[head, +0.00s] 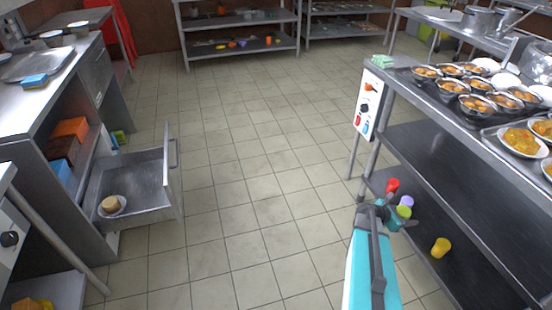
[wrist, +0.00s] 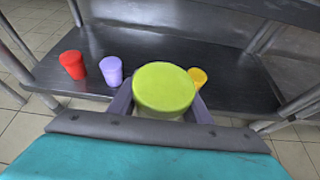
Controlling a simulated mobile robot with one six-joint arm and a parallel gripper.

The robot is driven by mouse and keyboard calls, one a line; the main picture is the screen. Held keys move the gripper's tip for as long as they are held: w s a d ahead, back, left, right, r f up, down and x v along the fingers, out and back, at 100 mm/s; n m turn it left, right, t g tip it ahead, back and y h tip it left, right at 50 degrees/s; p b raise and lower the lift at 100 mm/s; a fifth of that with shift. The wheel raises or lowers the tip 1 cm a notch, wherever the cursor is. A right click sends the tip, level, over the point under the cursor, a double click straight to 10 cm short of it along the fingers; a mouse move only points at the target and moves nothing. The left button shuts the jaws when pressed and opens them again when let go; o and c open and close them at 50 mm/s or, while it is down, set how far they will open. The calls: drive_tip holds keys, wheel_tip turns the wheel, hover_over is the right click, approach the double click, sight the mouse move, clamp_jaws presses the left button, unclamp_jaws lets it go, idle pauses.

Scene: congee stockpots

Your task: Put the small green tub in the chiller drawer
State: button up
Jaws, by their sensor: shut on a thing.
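The small green tub (wrist: 164,88) is between the fingers of my gripper (wrist: 163,108), which is shut on it; its round yellow-green top faces the wrist camera. In the head view the green tub (head: 403,211) shows at the tip of my gripper (head: 394,218), by the front edge of the lower shelf at right. I cannot tell whether it touches the shelf. The chiller drawer (head: 140,172) stands pulled open at left, under the counter, with a small bowl (head: 112,205) holding something tan inside.
A red tub (wrist: 72,63), a purple tub (wrist: 111,70) and a yellow tub (wrist: 197,76), partly hidden, stand on the lower shelf (wrist: 160,45). The tiled floor (head: 240,180) between shelf and drawer is clear. Bowls of food fill the counter at right.

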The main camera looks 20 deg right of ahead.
wheel_tip(320, 180, up, 17)
drive_tip(key=p, duration=1.6)
drive_tip(key=shift+w, duration=0.1)
drive_tip(key=shift+w+a, duration=0.2)
